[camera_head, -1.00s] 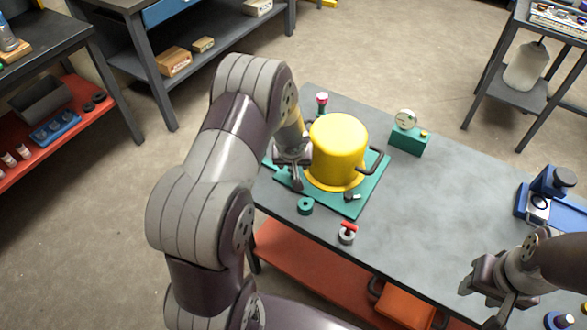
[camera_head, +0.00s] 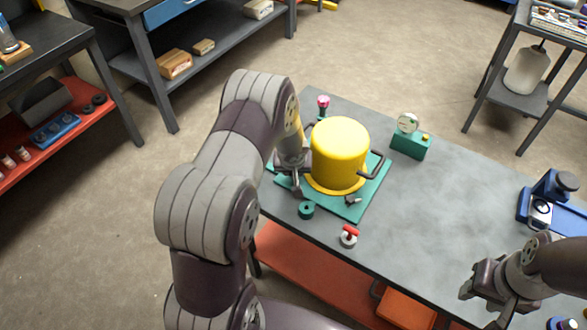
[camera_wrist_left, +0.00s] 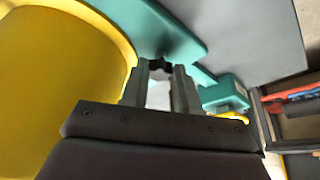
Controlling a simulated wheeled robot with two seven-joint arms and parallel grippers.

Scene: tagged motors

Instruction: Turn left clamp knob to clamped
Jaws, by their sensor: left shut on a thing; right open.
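A yellow motor housing (camera_head: 340,150) with a dark side handle stands on a teal base plate (camera_head: 368,194) on the grey table. My left gripper (camera_head: 296,186) points down at the housing's left side, by the plate's edge. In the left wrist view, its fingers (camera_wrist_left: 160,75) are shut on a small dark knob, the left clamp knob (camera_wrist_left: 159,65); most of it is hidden. The knob's exact turn cannot be told. Another dark clamp knob (camera_head: 353,199) sits at the plate's front right. My right gripper (camera_head: 484,290) is open and empty over the table's right front.
A teal ring (camera_head: 306,210) and a red-topped grey part (camera_head: 349,236) lie near the front edge. A teal gauge block (camera_head: 409,144) and a pink-topped post (camera_head: 323,103) stand behind. A blue fixture (camera_head: 548,200) is at right. The middle right tabletop is clear.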

